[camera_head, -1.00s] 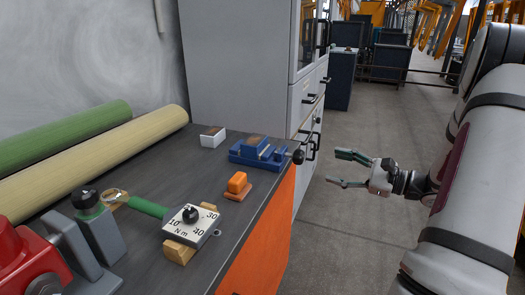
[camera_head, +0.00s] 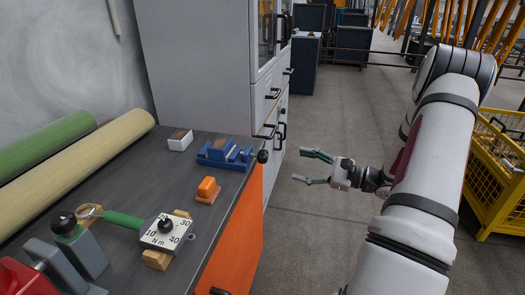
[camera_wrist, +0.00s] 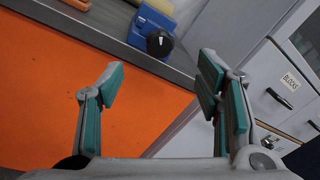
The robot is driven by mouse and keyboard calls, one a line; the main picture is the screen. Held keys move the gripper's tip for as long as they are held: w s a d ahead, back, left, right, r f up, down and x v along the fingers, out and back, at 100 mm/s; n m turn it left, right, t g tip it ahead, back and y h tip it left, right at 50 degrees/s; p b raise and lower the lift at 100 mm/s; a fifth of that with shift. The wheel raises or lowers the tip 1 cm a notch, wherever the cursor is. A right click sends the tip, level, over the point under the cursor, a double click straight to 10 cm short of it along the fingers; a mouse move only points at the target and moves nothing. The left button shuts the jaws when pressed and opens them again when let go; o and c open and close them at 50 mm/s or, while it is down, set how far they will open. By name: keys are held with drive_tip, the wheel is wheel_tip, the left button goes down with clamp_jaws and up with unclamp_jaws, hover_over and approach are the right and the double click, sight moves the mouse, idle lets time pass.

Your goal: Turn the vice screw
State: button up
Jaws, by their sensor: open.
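The blue vice (camera_head: 224,153) sits near the far right corner of the workbench (camera_head: 110,165). Its screw ends in a round black knob (camera_head: 262,156) that sticks out past the bench's right edge. In the wrist view the knob (camera_wrist: 160,43) faces me beyond the fingertips, with the blue vice body (camera_wrist: 142,25) behind it. My gripper (camera_head: 308,167) is open and empty, to the right of the knob and apart from it, off the bench edge. In the wrist view my gripper (camera_wrist: 160,82) has its teal-padded fingers spread to either side, with the knob ahead of the gap.
An orange block (camera_head: 207,190), a white box (camera_head: 180,140) and a torque gauge (camera_head: 166,232) stand on the bench. Green and cream rolls (camera_head: 70,165) lie along the wall. A grey cabinet (camera_head: 200,65) stands behind. A yellow cage (camera_head: 495,170) is at right. The floor between is clear.

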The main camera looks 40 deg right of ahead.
sight(267, 157)
drive_tip(key=b+x, duration=0.1)
drive_tip(key=x, duration=1.2)
drive_tip(key=shift+w+a+b, duration=0.1)
drive_tip(key=shift+w+b, duration=0.05)
drive_tip(key=shift+b, duration=0.2)
drive_tip(key=c, duration=1.2)
